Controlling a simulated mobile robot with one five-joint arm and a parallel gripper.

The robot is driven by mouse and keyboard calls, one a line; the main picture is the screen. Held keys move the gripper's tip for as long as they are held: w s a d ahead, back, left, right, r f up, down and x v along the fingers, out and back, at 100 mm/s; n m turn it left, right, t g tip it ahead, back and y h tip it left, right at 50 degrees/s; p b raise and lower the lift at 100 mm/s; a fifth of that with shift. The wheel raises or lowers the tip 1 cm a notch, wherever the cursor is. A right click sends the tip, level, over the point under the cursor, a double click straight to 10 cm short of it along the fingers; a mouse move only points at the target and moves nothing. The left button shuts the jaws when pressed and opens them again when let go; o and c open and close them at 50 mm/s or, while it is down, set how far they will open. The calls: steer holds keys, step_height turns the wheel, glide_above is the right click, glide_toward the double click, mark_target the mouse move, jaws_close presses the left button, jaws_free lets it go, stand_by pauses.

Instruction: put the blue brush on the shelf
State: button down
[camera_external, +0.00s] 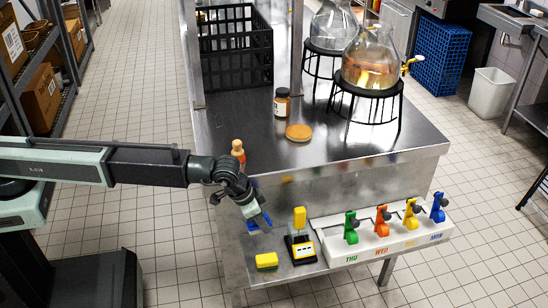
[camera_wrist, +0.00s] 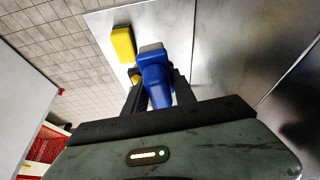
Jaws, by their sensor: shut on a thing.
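The blue brush (camera_wrist: 157,83) is between the two dark fingers of my gripper (camera_wrist: 160,92) in the wrist view, with its pale grey end pointing away. In the external view my gripper (camera_external: 254,212) points down over the left part of a low metal ledge (camera_external: 283,270), at the front of the steel bench. A little of the blue brush (camera_external: 265,219) shows at the fingertips there. I cannot tell whether the brush touches the ledge. The steel bench top (camera_external: 250,130) stands higher, behind the gripper; I cannot tell which surface is the shelf.
A yellow sponge (camera_external: 267,261) and a black-and-yellow device (camera_external: 301,250) are on the ledge. A white rack (camera_external: 385,241) with coloured clips is to the right. An orange-brown bottle (camera_external: 238,153) stands behind my wrist. An amber jar (camera_external: 282,102) and flasks on stands are farther back.

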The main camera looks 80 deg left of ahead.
mark_target(270, 249)
steer(key=shift+w+f, duration=0.25)
steer(key=shift+w, duration=0.25)
step_height(270, 249, down, 10)
steer(key=b, duration=1)
steer(key=shift+f, duration=0.2)
steer(key=shift+r, duration=0.25)
steer(key=shift+f, duration=0.15)
steer(key=c, duration=1.3)
jaws_free()
steer(key=shift+s+r+p, duration=0.15)
steer(key=shift+r+p, duration=0.25)
steer(key=shift+r, duration=0.1)
steer(key=p+v, duration=1)
steer(key=v, duration=0.1)
steer(key=shift+s+r+p, duration=0.15)
steer(key=shift+r+p, duration=0.1)
steer(key=shift+p, duration=0.1)
steer(key=shift+f, duration=0.1)
